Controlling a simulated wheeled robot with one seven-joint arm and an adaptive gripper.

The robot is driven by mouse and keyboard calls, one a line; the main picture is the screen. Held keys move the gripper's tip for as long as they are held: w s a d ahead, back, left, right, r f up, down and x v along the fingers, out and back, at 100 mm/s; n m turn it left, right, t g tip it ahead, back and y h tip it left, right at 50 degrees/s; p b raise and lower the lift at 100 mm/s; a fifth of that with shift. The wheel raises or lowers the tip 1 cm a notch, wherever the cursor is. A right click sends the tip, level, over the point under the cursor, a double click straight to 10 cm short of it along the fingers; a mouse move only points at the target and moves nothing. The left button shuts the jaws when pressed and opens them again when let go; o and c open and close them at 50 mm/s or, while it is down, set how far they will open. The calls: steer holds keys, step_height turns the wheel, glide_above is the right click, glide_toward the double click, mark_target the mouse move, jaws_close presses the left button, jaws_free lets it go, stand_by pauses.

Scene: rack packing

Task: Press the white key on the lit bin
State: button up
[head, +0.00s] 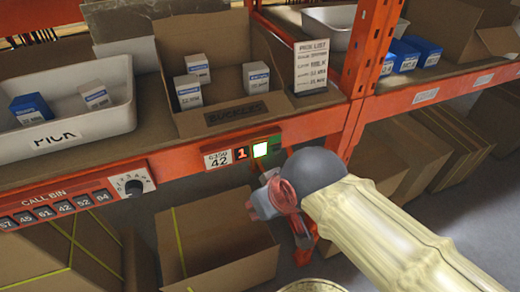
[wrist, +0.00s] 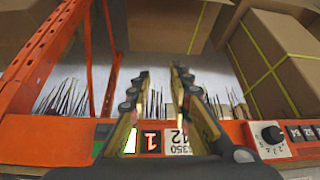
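The cardboard bin marked BUCKLES (head: 235,114) stands on the shelf with several small white boxes in it. On the orange beam below it, a white key (head: 260,149) glows, beside a red display reading 1 (head: 241,153) and a label with 42 (head: 217,160). The white key also shows in the wrist view (wrist: 131,143), left of the display. My gripper (head: 258,203) is below and in front of the beam, apart from the key. In the wrist view, my gripper (wrist: 160,72) has a narrow gap between its fingers and holds nothing.
A white PICK tray (head: 95,125) stands left of the bin. A pick list card (head: 311,66) stands at the bin's right. A CALL BIN panel with a knob (head: 133,186) is on the beam at left. An orange upright (head: 368,45) rises at right. Cardboard boxes (head: 215,250) sit below.

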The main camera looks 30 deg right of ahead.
jaws_close()
stand_by(1.3)
